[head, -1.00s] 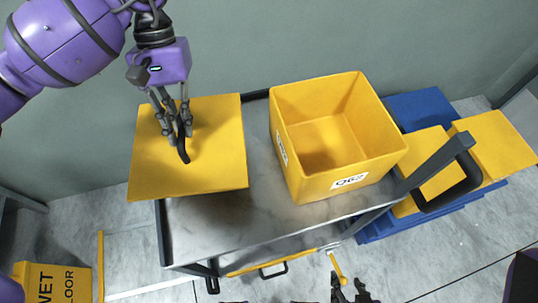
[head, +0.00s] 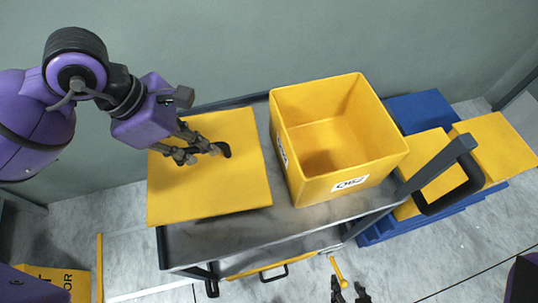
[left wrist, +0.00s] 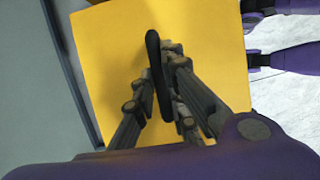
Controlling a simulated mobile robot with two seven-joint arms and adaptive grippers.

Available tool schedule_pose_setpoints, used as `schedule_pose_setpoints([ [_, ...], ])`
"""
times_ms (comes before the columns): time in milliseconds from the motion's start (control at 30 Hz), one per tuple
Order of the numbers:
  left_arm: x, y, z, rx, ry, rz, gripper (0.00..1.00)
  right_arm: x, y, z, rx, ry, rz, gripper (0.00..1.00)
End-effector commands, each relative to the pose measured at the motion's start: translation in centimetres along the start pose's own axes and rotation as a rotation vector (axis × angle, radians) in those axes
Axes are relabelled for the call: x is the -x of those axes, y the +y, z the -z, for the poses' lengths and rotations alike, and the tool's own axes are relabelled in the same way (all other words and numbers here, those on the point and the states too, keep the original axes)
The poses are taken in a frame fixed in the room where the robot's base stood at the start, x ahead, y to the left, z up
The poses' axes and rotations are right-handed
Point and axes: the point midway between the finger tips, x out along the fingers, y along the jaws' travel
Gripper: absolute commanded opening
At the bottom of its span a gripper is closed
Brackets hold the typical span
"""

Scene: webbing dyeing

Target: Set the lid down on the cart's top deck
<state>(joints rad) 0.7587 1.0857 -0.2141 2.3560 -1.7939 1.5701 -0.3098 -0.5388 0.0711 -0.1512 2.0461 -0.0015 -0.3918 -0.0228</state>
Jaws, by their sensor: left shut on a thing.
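The yellow square lid (head: 235,180) is over the left part of the cart's grey top deck (head: 300,222), left of the yellow bin. Its left edge reaches past the deck's left edge in the head view. I cannot tell whether it touches the deck. My left gripper (head: 218,150) is shut on the lid's black handle (head: 226,150), with its arm coming from the upper left. The handle (left wrist: 157,70) also shows between the fingers in the left wrist view.
A yellow open bin (head: 375,160) with a white label stands on the deck right of the lid. Yellow boxes (head: 497,148) and blue ones (head: 420,108) stand beyond the cart's dark push handle (head: 440,172). A yellow floor sign (head: 75,282) is at lower left.

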Motion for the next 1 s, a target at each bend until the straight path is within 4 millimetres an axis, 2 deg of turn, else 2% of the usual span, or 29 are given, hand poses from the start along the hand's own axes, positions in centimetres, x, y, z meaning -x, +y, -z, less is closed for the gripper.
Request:
schedule_pose_setpoints([
  [267, 0.1, 0.1, -0.4, 0.077, 0.001, -0.03, 0.0, 0.0, 0.0, 0.2, 0.0, 0.003, 0.0, 0.4],
  [600, -5.0, 0.0, 1.8, 0.078, 0.002, -0.026, 0.0, -0.3, -0.1, 0.8, 0.001, 0.016, 0.003, 0.4],
  [767, -6.0, 0.1, 2.2, 0.076, 0.002, -0.028, 0.0, -0.4, -0.1, 0.9, 0.002, 0.018, 0.003, 0.4],
  [1000, -8.9, 0.0, 3.4, 0.077, 0.002, -0.026, 0.0, -0.4, -0.1, 0.7, 0.001, 0.014, 0.003, 0.4],
])
